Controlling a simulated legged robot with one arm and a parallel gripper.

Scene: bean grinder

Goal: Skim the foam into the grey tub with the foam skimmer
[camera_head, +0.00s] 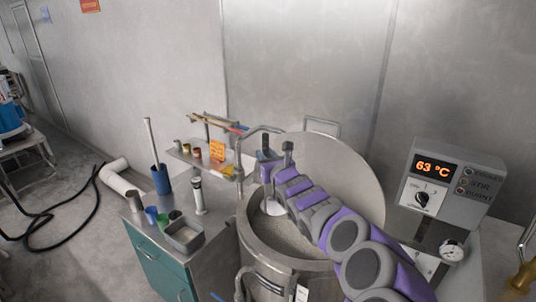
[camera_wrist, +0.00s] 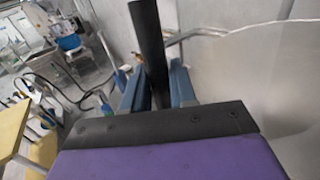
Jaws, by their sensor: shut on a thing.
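My gripper (camera_wrist: 155,88) is shut on the dark upright handle of the foam skimmer (camera_wrist: 146,35) in the wrist view. In the head view my gripper (camera_head: 268,168) is over the left part of the open round vat (camera_head: 290,262). The handle top of the skimmer (camera_head: 288,148) stands above my gripper. A pale part, probably the skimmer's head, shows below at the vat's far left inside; whether it touches the surface I cannot tell. Pale foamy contents fill the vat, partly hidden by my arm. The grey tub (camera_head: 184,236) sits on the teal cabinet, left of the vat.
The vat's round lid (camera_head: 345,172) stands raised behind. A control box (camera_head: 446,190) reading 63 °C is at right. A blue holder (camera_head: 160,178) with a rod, small cups and a white-topped cylinder (camera_head: 198,196) stand around the tub. A shelf and pipe lie behind.

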